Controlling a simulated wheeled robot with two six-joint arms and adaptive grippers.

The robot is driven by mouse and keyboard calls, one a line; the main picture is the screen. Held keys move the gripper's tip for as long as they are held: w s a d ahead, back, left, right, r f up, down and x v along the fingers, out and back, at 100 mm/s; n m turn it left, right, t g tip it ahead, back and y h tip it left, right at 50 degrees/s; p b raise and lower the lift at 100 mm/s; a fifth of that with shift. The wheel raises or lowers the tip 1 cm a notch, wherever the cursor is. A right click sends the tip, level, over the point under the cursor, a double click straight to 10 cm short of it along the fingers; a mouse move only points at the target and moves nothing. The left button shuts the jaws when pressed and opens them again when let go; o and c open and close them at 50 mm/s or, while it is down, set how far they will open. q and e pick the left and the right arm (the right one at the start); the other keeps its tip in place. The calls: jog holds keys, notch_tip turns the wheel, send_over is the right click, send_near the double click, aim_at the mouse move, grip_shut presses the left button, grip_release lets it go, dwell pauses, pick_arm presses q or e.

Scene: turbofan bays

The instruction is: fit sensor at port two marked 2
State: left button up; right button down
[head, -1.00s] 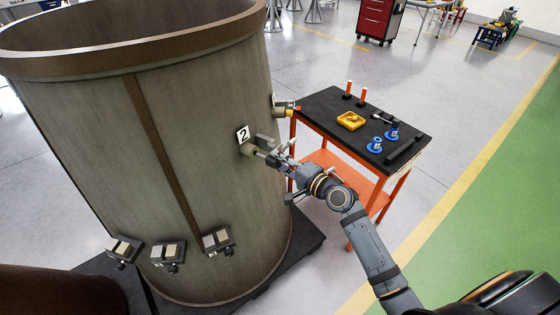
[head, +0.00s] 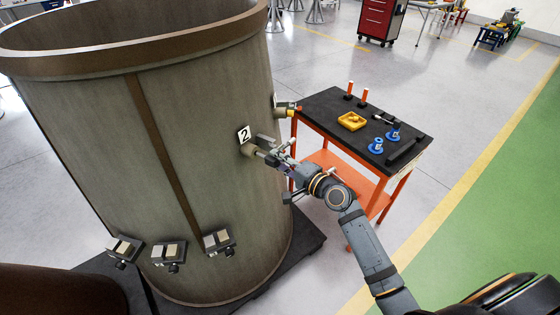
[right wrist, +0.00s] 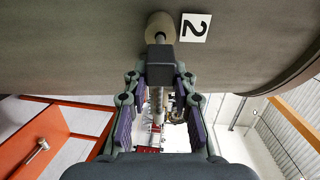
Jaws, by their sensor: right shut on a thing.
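The port two boss (head: 248,149) is a round tan stub on the big drum-shaped casing (head: 90,130). The label marked 2 (head: 243,134) is just above it in the head view; in the right wrist view the boss (right wrist: 160,26) is left of the label (right wrist: 194,28). My right gripper (head: 272,153) is shut on the sensor (right wrist: 161,57), whose dark block lies in line with the boss. The block's far end appears at or very near the boss; contact or seating cannot be told. The fingers also show in the wrist view (right wrist: 160,85). My left gripper is out of view.
An orange cart with a black top (head: 335,108) stands right of the casing, holding a yellow tray (head: 351,121), blue-based parts (head: 376,145) and orange pegs. Several bracketed blocks (head: 168,252) sit low on the casing. Open floor lies right of the cart.

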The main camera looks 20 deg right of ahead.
aim_at(270, 157)
jog(key=shift+a+b+x, duration=0.25)
jog(key=shift+b+x, duration=0.15)
jog(key=shift+x, duration=1.85)
dwell(0.8)
jog(key=c, duration=1)
grip_release()
jog(key=shift+s, duration=0.15)
jog(key=shift+s+d, duration=0.25)
jog(key=shift+s, duration=0.15)
jog(key=v, duration=1.1)
